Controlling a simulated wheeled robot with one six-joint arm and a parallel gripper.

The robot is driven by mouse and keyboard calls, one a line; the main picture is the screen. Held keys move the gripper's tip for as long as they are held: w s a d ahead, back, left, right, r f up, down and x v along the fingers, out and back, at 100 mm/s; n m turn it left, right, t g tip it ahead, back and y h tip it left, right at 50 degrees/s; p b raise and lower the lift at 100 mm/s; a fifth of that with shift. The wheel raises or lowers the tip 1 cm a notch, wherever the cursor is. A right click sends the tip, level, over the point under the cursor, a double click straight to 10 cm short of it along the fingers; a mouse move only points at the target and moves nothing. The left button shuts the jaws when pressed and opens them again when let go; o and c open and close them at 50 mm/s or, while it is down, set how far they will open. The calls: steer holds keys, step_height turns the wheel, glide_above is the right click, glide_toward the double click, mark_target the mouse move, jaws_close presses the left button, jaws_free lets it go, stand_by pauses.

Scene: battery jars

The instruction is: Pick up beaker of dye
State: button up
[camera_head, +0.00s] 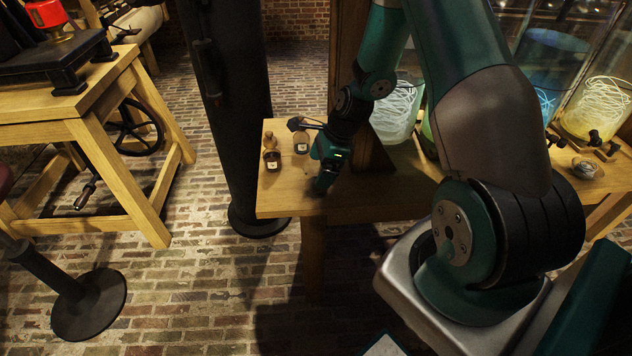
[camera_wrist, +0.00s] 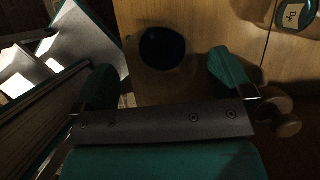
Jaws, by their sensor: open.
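My gripper (camera_head: 325,165) is over the left end of the wooden table, tilted downward. In the wrist view my gripper (camera_wrist: 166,72) is open, with one green finger at each side and nothing touching them. A dark round vessel (camera_wrist: 162,47), seen from above, lies in the gap just beyond the fingertips; it may be the beaker of dye, but its contents are too dark to tell. In the head view I cannot make out a beaker; my gripper and arm may hide it.
A stoppered brown bottle (camera_head: 271,160) and a labelled bottle (camera_head: 301,143) stand left of my gripper on the wooden table (camera_head: 275,203). Large glass jars with pale coils (camera_head: 396,108) stand behind my arm. A dark column (camera_head: 240,120) rises beside the table's left end.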

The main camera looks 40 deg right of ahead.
steer(key=shift+x, duration=1.4)
steer(key=c, duration=1.1)
steer(key=shift+o, duration=0.2)
steer(key=shift+r, duration=0.2)
